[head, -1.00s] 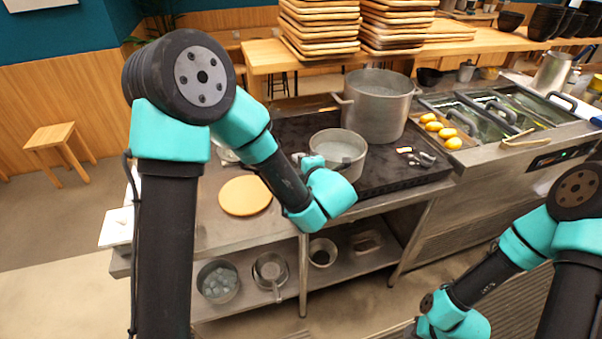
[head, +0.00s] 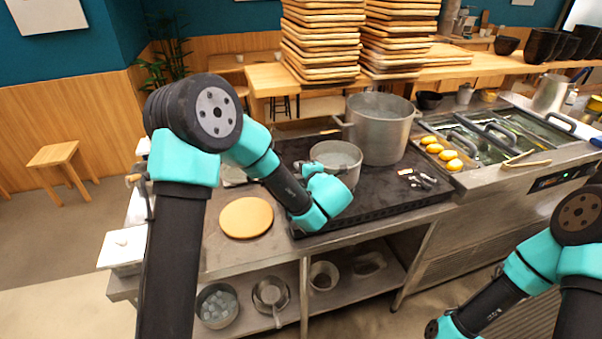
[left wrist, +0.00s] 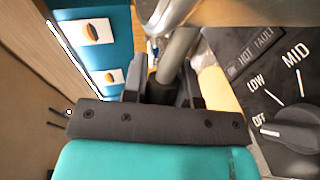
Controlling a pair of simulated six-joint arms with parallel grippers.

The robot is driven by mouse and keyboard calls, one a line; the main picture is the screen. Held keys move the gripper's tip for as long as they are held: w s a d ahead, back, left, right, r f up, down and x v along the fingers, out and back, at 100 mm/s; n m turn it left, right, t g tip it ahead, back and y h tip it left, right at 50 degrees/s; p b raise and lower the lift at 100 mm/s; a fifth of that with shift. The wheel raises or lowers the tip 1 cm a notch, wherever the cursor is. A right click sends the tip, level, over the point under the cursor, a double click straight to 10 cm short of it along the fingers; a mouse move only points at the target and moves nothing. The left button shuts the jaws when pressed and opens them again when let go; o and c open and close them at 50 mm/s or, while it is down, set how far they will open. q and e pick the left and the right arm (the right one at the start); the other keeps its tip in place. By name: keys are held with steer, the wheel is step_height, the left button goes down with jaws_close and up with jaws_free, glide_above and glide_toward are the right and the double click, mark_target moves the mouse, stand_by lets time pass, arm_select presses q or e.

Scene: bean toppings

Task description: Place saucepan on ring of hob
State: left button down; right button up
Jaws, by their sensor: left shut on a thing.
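A grey metal saucepan (head: 338,157) is over the left part of the black hob (head: 385,206), in front of the large pot. I cannot tell whether its base touches the hob, and the rings are not distinguishable. My left gripper (head: 310,167) is at the saucepan's near left side. In the left wrist view my left gripper (left wrist: 164,82) is shut on the saucepan's grey handle (left wrist: 178,50), and the pan's shiny edge (left wrist: 170,14) shows beyond. My right arm is at the lower right, with its gripper outside the picture.
A large pot (head: 381,132) stands at the hob's back. A round board (head: 246,217) lies left of the hob. Yellow fruit (head: 440,150) and a sunken metal unit are to the right. A control knob (left wrist: 290,135), near OFF, is close to my left gripper. Pans sit on the lower shelf.

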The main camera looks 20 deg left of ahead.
arm_select(q)
steer(key=shift+w+f, duration=0.15)
steer(key=shift+f, duration=1.6)
steer(key=c, duration=0.9)
jaws_free()
steer(key=shift+f, duration=0.1)
steer(key=v, duration=1.2)
steer(key=shift+a, duration=0.1)
